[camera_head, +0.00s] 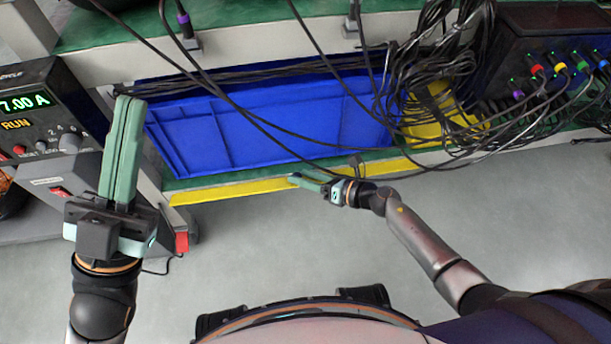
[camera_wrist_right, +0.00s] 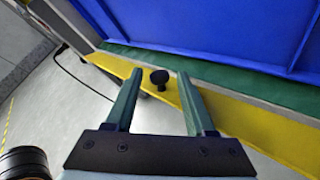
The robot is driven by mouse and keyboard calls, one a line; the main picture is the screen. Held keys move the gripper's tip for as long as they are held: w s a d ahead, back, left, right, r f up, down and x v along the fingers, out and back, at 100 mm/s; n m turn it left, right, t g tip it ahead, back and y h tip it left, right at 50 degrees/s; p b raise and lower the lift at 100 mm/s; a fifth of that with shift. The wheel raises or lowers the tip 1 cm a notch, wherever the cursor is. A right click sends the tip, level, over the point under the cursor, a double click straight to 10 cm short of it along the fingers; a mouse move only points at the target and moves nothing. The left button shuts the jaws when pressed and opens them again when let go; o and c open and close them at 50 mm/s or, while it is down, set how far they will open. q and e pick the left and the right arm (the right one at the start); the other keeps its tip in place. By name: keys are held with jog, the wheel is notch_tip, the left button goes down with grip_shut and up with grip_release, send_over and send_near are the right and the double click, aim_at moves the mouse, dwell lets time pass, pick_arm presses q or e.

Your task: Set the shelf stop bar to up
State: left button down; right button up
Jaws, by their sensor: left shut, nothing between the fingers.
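The yellow shelf stop bar (camera_head: 240,189) runs along the front edge of the lower green shelf. It also shows in the right wrist view (camera_wrist_right: 235,115), just in front of the shelf's green surface. A black knob (camera_wrist_right: 159,77) stands out at the bar. My right gripper (camera_head: 297,180) is at the bar's front. In its wrist view the right gripper (camera_wrist_right: 158,82) is open, with the knob between its fingertips; I cannot tell if they touch it. My left gripper (camera_head: 126,100) is shut and empty, raised at the left, away from the bar.
A blue bin (camera_head: 275,130) sits on the shelf behind the bar. Black cables (camera_head: 430,90) hang across the rack. A power supply reading 7.00 A (camera_head: 35,105) stands at left. A dark box with coloured plugs (camera_head: 545,50) is at right. The grey floor in front is clear.

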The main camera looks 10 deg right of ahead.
grip_shut()
dwell(0.3)
